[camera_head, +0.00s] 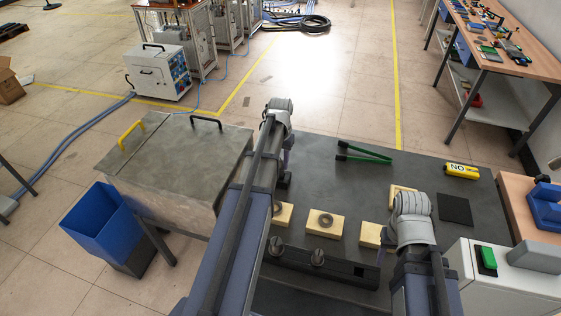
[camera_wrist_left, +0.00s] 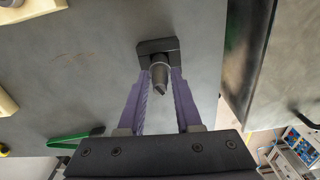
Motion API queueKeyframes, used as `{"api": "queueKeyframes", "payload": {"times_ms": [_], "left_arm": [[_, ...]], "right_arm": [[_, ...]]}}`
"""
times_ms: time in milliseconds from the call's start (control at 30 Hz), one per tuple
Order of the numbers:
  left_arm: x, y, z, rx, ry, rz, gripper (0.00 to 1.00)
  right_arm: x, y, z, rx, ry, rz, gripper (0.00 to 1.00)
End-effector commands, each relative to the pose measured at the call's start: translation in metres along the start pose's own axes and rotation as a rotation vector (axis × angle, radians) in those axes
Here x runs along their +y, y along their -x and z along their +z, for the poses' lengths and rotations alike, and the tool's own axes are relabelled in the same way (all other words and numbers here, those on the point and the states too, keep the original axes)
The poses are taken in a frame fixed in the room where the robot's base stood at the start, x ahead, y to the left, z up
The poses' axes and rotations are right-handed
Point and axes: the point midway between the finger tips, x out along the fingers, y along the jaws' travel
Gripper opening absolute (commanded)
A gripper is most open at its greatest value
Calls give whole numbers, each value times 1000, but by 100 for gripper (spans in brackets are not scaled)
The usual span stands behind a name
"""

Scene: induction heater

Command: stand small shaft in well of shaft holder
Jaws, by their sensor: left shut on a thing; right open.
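My left gripper (camera_wrist_left: 160,85) has purple fingers shut on a small grey metal shaft (camera_wrist_left: 160,70). The black shaft holder (camera_wrist_left: 157,46) is right at the shaft's far end in the left wrist view. I cannot tell whether the shaft is inside its well or just above it. In the head view the left gripper (camera_head: 287,158) is at the table's left edge, with the dark holder (camera_head: 284,181) beneath it, and the arm hides most of it. My right gripper (camera_head: 390,236) is open over the right of the table, its fingers mostly hidden by its wrist.
Wooden blocks, one with a ring (camera_head: 325,223), lie mid-table near a black bar bearing two metal pieces (camera_head: 317,256). Green-handled tongs (camera_head: 363,153), a yellow object (camera_head: 461,171) and a black pad (camera_head: 454,208) lie farther back. A metal tank (camera_head: 180,155) stands left. The table's back middle is clear.

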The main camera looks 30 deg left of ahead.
Motion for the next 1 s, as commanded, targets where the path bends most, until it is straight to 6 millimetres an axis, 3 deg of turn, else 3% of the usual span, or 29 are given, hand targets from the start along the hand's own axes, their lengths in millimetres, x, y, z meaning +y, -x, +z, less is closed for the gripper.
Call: {"api": "queueKeyframes", "payload": {"times_ms": [933, 967, 1000], "left_arm": [[0, -24, 0, 0, 0, 0, 0], [0, -23, 0, 0, 0, 0, 35], [0, -22, 0, 0, 0, 0, 40]], "right_arm": [[-2, -24, -1, 0, 0, 0, 50], [-2, -23, -1, 0, 0, 0, 50], [-2, -22, -1, 0, 0, 0, 50]]}}
